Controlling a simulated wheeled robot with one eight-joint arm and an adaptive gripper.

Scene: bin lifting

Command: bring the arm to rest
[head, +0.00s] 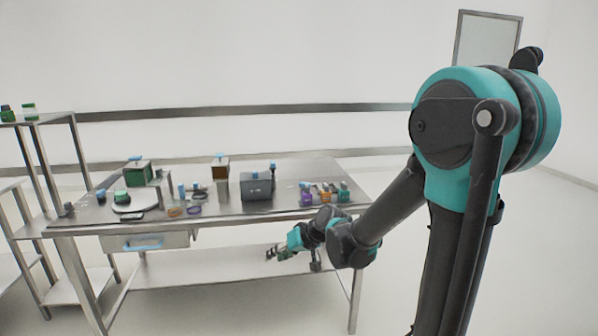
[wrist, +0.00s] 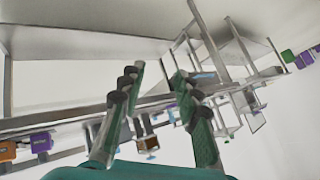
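My gripper (head: 272,254) is at the end of my teal and black arm, in front of the table's front edge and below the level of its top in the head view. In the wrist view my gripper (wrist: 155,85) shows two fingers spread apart with a clear gap between them. Nothing is held between the fingers. The wrist picture is turned, so the table appears tilted behind the fingers.
A steel table (head: 255,215) holds several boxes, including a grey box (head: 257,187) and a green box (head: 137,173), plus small coloured items. A drawer with a blue handle (head: 145,244) hangs below. A shelf rack (head: 40,117) stands left. Floor at right is clear.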

